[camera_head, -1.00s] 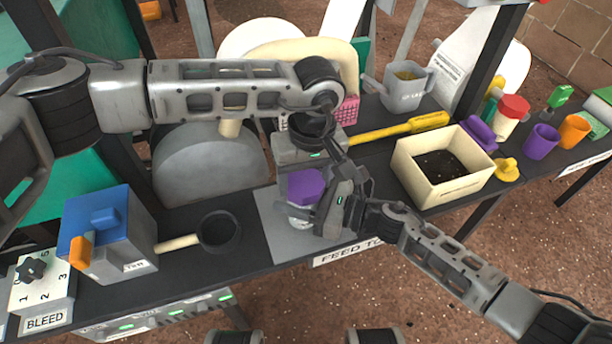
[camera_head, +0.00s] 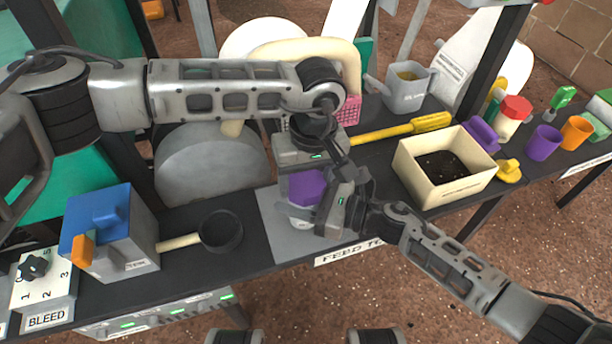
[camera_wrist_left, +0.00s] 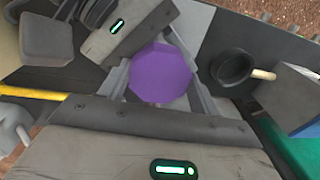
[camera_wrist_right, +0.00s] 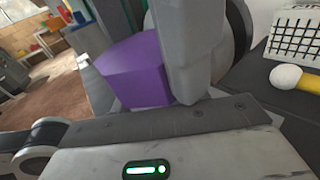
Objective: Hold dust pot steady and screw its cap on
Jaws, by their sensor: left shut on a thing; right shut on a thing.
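The purple faceted cap (camera_head: 307,185) sits on top of the dust pot (camera_head: 300,223), whose pale body shows only in part below it. In the left wrist view the cap (camera_wrist_left: 160,74) lies between the fingers of my left gripper (camera_wrist_left: 158,88), which comes from above and is shut on it. My right gripper (camera_head: 312,209) reaches in from the right, below the cap, and is shut on the pot. In the right wrist view the cap (camera_wrist_right: 135,72) stands beside a grey finger; the pot is mostly hidden there. I cannot tell how far the cap is threaded on.
The pot stands on a grey plate (camera_head: 277,238) at the table's front edge. A black-cupped scoop (camera_head: 220,232) and a blue-topped box (camera_head: 108,235) are to the left. A cream soil box (camera_head: 410,165) and yellow-handled tool (camera_head: 428,122) are to the right.

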